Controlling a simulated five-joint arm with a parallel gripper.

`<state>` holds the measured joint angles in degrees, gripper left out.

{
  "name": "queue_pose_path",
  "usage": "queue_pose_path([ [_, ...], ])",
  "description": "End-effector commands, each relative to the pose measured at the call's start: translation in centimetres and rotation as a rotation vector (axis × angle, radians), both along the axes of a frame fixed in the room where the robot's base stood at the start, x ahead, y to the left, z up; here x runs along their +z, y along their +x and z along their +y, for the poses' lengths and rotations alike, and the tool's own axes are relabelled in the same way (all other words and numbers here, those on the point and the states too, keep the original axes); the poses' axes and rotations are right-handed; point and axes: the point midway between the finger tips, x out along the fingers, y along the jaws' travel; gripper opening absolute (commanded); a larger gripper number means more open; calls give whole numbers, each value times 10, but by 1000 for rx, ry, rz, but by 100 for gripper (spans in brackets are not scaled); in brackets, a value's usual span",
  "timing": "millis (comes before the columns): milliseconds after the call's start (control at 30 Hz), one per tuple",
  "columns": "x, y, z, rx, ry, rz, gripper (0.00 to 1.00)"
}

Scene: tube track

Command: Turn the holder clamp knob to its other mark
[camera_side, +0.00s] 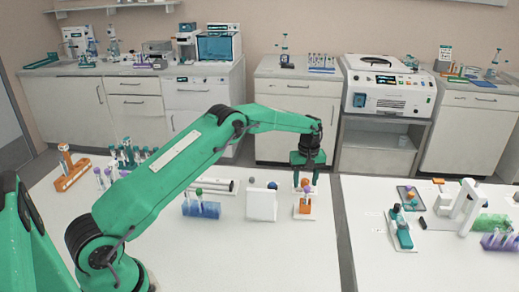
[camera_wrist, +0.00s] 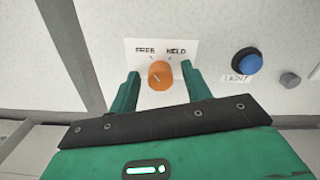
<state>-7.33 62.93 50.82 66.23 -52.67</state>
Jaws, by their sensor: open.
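The orange clamp knob (camera_wrist: 160,75) sits on a white panel in the wrist view, below a label (camera_wrist: 161,50) reading FREE at left and HELD at right. A thin mark on the knob seems to lean up and left, towards FREE. My gripper (camera_wrist: 160,80) is open, with one green finger on each side of the knob; I cannot tell whether either touches it. The knob cannot be made out clearly there.
A blue button (camera_wrist: 248,61) marked LIGHT and a grey knob (camera_wrist: 290,80) are right of the clamp knob. On the bench, a white block (camera_side: 262,204) and a blue tube rack (camera_side: 201,209) stand left of my gripper. The bench front is clear.

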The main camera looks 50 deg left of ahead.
Motion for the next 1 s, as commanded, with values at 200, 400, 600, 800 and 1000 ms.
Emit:
queue_pose_path([
  [200, -1, 0, 0, 0, 0, 0, 48],
  [400, -1, 0, 0, 0, 0, 0, 19],
  [600, -1, 0, 0, -1, 1, 1, 4],
  [800, 0, 0, 0, -22, 0, 1, 4],
  [1000, 0, 0, 0, -92, 0, 1, 4],
])
